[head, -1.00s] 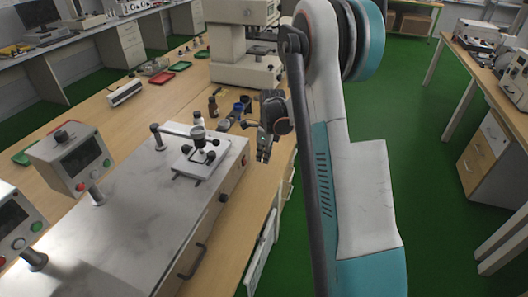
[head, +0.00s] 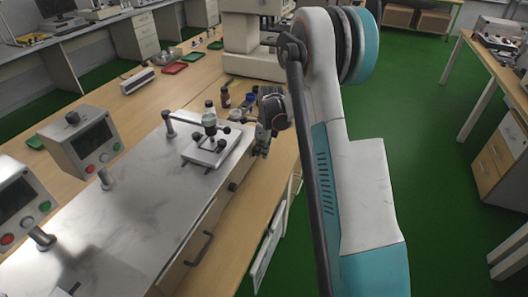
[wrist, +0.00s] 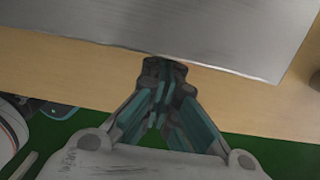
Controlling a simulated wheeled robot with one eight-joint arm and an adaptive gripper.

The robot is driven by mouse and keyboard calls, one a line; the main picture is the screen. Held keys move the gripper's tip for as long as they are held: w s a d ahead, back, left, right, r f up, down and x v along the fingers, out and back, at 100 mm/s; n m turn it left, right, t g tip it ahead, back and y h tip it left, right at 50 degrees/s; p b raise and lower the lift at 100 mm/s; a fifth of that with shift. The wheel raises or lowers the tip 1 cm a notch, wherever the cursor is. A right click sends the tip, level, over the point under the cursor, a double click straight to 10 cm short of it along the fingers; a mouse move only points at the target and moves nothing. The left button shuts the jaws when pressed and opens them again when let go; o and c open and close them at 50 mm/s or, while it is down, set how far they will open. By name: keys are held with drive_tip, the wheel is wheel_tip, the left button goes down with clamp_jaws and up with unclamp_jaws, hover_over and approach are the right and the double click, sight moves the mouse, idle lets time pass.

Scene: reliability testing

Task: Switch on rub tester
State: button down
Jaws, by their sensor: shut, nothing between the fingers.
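The rub tester is the long bench machine with a grey metal top (head: 110,210). A small clamp fixture on a white plate (head: 210,150) stands at its far end. Two control boxes with dark screens stand on posts along its left side: one farther back (head: 85,142) and one nearer, cut by the left edge (head: 18,200). Each has red and green buttons. My gripper (head: 262,146) is shut and empty just off the far right corner of the machine. In the wrist view my gripper (wrist: 165,75) points at the edge of the metal top (wrist: 200,30), with wooden table beneath.
Small dark bottles (head: 225,97) stand behind the machine's far end. A large cream machine (head: 250,45) stands farther back. Red and green trays (head: 174,68) lie on the table at the back left. Green floor is free to the right.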

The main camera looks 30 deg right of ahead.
idle(0.4)
drive_tip(key=shift+r+p, duration=0.45)
drive_tip(key=shift+r, duration=0.2)
drive_tip(key=shift+d, duration=0.1)
drive_tip(key=shift+s+d+f, duration=0.1)
drive_tip(key=shift+s+d, duration=0.05)
drive_tip(key=shift+s, duration=0.05)
drive_tip(key=s+d+r+p, duration=0.2)
drive_tip(key=s+d+r, duration=0.2)
drive_tip(key=r, duration=0.5)
drive_tip(key=shift+s+p, duration=0.4)
drive_tip(key=shift+s, duration=0.35)
drive_tip(key=shift+d, duration=0.1)
